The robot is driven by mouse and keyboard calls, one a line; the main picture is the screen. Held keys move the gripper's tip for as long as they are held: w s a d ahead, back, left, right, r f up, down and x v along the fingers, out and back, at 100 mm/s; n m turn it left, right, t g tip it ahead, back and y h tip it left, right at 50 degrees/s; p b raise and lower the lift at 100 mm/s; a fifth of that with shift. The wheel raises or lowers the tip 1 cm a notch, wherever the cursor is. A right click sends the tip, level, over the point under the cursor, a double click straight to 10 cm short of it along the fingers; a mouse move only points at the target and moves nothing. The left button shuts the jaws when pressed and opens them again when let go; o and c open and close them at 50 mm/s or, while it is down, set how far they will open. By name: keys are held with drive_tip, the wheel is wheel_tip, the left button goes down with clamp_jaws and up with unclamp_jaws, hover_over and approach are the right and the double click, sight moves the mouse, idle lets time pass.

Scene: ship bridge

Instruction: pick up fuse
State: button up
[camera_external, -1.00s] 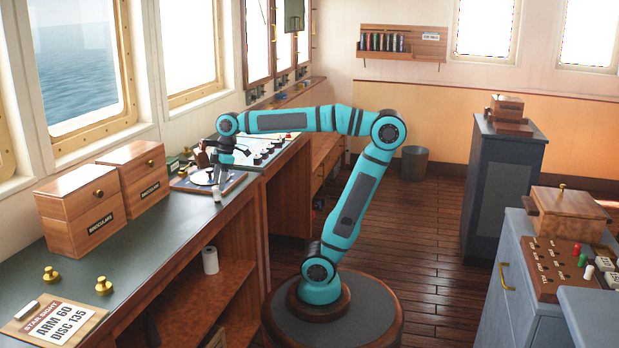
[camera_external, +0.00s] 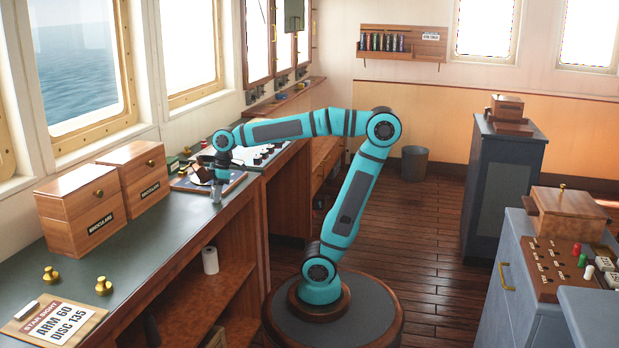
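My gripper (camera_external: 217,194) points down at the counter's front edge, beside the dark board with the pale disc. A small pale upright piece, perhaps the fuse, stood at this spot a second ago; now the fingers cover it or blend with it. Whether the fingers are open or shut on it is too small to tell. Small red (camera_external: 576,249), green (camera_external: 582,260) and white (camera_external: 589,272) cylinders stand on a brown panel (camera_external: 545,285) on the right cabinet, far from my gripper. No label marks any of these as the fuse.
Two wooden drawer boxes (camera_external: 82,208) (camera_external: 139,178) stand on the counter (camera_external: 150,228) left of my gripper. Brass knobs (camera_external: 104,286) and a sign board (camera_external: 58,322) lie nearer. A wooden box (camera_external: 566,212) sits on the right cabinet. The counter's middle front is clear.

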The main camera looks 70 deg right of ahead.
drive_tip(key=c, duration=0.3)
